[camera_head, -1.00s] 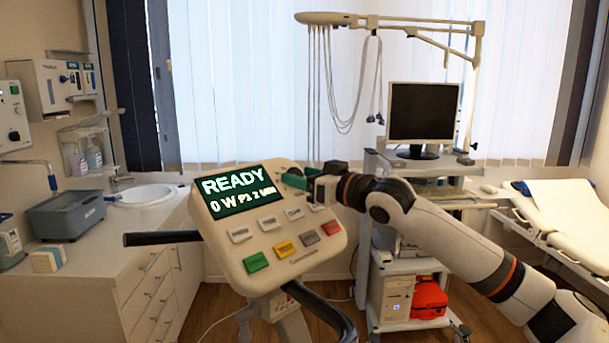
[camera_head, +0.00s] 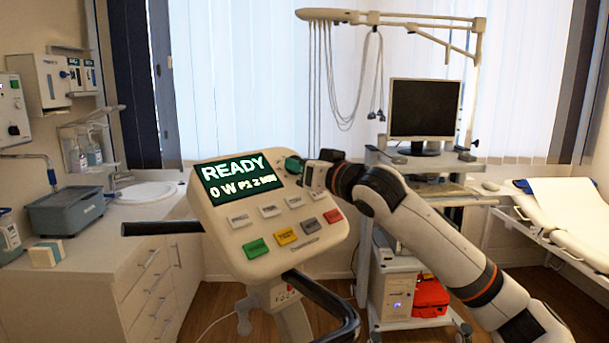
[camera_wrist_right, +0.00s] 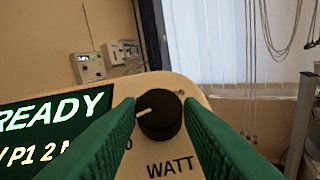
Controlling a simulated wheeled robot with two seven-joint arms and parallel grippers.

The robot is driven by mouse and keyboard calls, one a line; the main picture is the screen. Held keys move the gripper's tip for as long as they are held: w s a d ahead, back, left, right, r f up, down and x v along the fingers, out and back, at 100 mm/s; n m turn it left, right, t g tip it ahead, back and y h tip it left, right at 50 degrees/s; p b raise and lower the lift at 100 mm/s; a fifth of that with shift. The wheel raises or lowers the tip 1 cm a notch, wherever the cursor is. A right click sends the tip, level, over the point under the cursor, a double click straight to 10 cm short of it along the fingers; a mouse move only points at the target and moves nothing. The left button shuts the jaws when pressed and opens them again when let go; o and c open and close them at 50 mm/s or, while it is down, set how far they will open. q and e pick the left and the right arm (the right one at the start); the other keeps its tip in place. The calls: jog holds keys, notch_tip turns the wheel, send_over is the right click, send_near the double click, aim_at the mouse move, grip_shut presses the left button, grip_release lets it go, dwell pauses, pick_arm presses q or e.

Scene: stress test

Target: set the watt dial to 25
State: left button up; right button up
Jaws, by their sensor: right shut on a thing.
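The console (camera_head: 225,222) stands upright on its stand in the middle of the head view. Its screen (camera_head: 240,178) reads READY, 0 W, P1, with smaller text after it. The black watt dial (camera_wrist_right: 160,117) sits above the printed WATT label, and its white pointer line points left and slightly down, near the printed 0. My right gripper (camera_head: 294,166) is at the panel's upper right corner and covers the dial in the head view. In the right wrist view its green fingers (camera_wrist_right: 158,106) are on both sides of the dial, shut on it. My left gripper is not in view.
Coloured buttons (camera_head: 285,236) lie below the screen. Dark handle bars (camera_head: 160,228) stick out at the console's left and front. A monitor cart (camera_head: 400,225) stands behind my right arm. A counter with a sink (camera_head: 147,194) is at left, a bed (camera_head: 570,215) at right.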

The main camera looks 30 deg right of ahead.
jog(key=m+h, duration=0.3)
jog(key=shift+a, duration=0.3)
jog(key=shift+a+r+m+g+h+p, duration=0.15)
jog(key=shift+m+g+h+p, duration=0.2)
jog(key=shift+m+h, duration=1.25)
jog(key=shift+m+g, duration=0.25)
jog(key=shift+m, duration=0.25)
jog(key=o, duration=1)
